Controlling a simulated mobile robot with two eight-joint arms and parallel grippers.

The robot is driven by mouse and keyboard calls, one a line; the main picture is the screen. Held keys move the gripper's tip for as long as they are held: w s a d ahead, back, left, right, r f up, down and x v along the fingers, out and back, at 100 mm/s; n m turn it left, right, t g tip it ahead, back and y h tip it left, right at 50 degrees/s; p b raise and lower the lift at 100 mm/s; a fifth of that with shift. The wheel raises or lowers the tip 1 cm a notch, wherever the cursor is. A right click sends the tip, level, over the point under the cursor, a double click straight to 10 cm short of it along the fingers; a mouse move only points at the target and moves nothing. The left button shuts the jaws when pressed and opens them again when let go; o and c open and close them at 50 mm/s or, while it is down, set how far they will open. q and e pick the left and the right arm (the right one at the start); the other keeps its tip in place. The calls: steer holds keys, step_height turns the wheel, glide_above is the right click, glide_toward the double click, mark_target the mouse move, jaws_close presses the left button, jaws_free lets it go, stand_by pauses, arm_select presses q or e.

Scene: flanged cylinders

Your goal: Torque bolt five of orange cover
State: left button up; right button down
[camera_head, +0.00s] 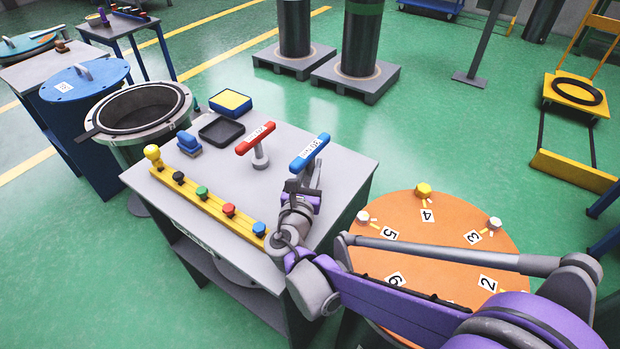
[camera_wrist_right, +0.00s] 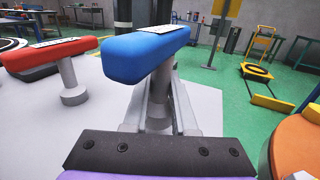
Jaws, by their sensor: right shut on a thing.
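The orange cover (camera_head: 445,225) lies at the lower right in the head view, with numbered labels around its rim. Bolt five (camera_head: 363,217) is a pale bolt beside the label 5 at the cover's left edge. The blue-handled T-shaped tool (camera_head: 310,151) stands upright at the table's right side; it also shows in the right wrist view (camera_wrist_right: 150,50). My right gripper (camera_head: 304,182) is shut on the tool's stem below the blue handle. My left gripper is not in view.
A red-handled T tool (camera_head: 256,138) stands to the left on the grey table (camera_head: 225,180). A yellow rack (camera_head: 215,212) with several coloured knobs lines the table's front. A yellow bolt (camera_head: 424,190) and another bolt (camera_head: 494,223) sit on the cover. My right arm hides its lower part.

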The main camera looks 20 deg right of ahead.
mark_target(309, 183)
steer(key=shift+f+b, duration=0.3)
steer(key=shift+f, duration=1.35)
steer(key=shift+f, duration=0.25)
steer(key=c, duration=0.7)
jaws_free()
steer(key=p+v, duration=0.1)
steer(key=v, duration=1)
steer(key=shift+s+d, duration=0.1)
steer(key=shift+d, duration=0.15)
steer(key=shift+s, duration=0.1)
